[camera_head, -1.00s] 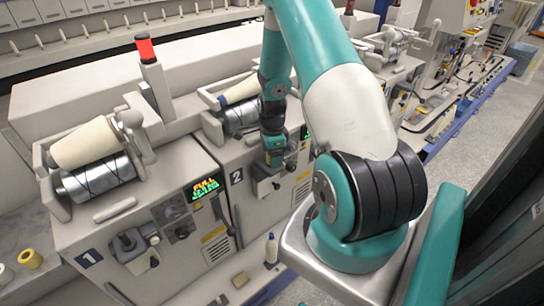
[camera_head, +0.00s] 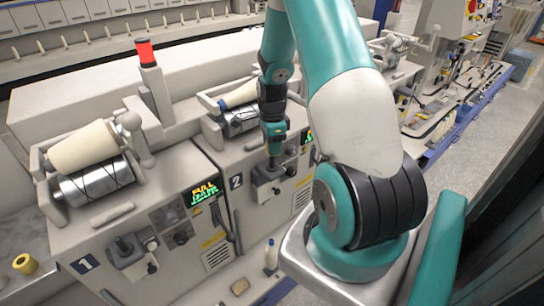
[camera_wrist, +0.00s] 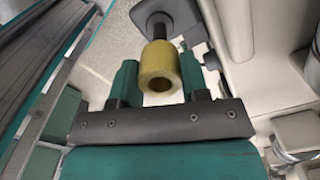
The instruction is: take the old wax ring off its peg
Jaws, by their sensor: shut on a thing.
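A yellow wax ring (camera_wrist: 160,62) is between the two green fingers of my gripper (camera_wrist: 160,80) in the wrist view, its open end towards the camera. My gripper is shut on it. In the head view my gripper (camera_head: 274,148) is at the front of machine unit 2, and the ring there is too small or hidden to make out.
Unit 1 (camera_head: 150,230) stands left, with a cream bobbin (camera_head: 84,147) on a metal roller and a red lamp (camera_head: 146,52) behind it. Another yellow ring (camera_head: 25,263) lies at the lower left. A small bottle (camera_head: 271,252) stands below unit 2. Open floor lies right.

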